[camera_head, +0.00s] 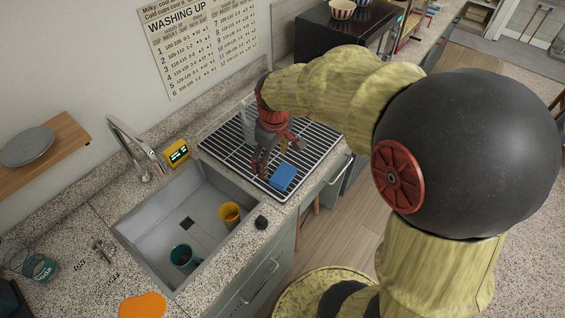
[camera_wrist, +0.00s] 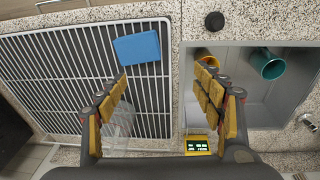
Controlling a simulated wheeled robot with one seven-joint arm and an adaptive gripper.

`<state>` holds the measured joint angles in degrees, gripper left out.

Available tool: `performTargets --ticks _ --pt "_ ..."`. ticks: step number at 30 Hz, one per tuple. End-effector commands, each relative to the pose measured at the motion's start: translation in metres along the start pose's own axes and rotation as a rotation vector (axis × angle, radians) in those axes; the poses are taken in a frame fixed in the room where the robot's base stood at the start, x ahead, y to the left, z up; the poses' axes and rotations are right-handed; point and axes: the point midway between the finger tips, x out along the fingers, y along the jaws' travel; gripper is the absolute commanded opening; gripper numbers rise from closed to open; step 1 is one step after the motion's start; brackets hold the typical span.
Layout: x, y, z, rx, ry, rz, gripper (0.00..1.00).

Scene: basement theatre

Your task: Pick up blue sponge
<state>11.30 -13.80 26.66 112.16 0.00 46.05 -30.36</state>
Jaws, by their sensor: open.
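My gripper (camera_head: 268,160) is above the rack, on the left of the sponge in the head view. In the wrist view my gripper (camera_wrist: 162,80) is open, with its yellow-padded fingers spread apart. Nothing is held between the fingers, and the sponge appears apart from them.
The sink (camera_head: 150,225) beside the rack holds a yellow mug (camera_head: 229,213) and a teal mug (camera_head: 183,257). A yellow digital timer (camera_head: 177,153) and the faucet (camera_head: 130,145) stand behind it. A clear glass (camera_wrist: 118,125) is under the left finger. A dark round knob (camera_head: 261,222) sits on the counter edge.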

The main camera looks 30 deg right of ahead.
Motion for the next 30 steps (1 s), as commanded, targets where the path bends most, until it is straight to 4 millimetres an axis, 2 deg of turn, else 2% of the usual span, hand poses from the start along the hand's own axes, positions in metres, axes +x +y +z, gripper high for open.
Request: performTargets --ticks 3,9,12,25,30 --pt "0.027 0.027 -0.007 -0.062 -0.068 -0.038 0.76" --pt "0.067 0.050 -0.005 -0.136 -0.120 -0.081 0.88" --pt "0.078 0.053 -0.004 -0.151 -0.128 -0.089 0.93" --pt "0.118 0.052 0.002 -0.155 -0.131 -0.091 0.93" --pt "0.143 0.052 0.006 -0.155 -0.131 -0.091 0.93"
